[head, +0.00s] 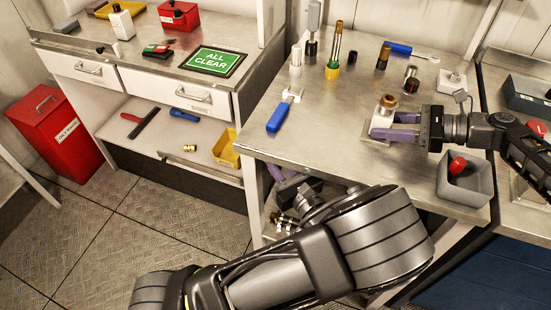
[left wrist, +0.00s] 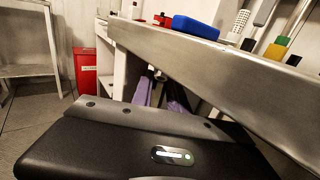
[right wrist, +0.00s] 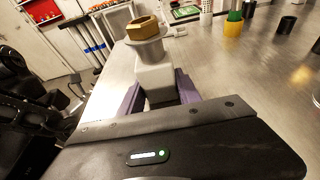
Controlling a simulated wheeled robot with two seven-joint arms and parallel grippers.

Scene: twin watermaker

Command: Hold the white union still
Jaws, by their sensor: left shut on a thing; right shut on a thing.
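The white union (head: 381,121) stands at the right of the steel bench, with a brass hex nut (head: 388,101) on top. In the right wrist view the union (right wrist: 156,75) is a pale block with a round collar under the nut (right wrist: 143,28). My right gripper (head: 392,126) reaches in from the right, its purple fingers shut around the union's sides. My left gripper (head: 287,184) is low, by the bench's front edge and below its top. Its purple fingers also show in the left wrist view (left wrist: 161,94). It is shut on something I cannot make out.
A grey bin (head: 466,188) with a red-capped part (head: 458,166) stands right of the union. Several upright fittings stand behind. The bench's front middle is clear. A red waste bin (head: 58,130) stands on the floor.

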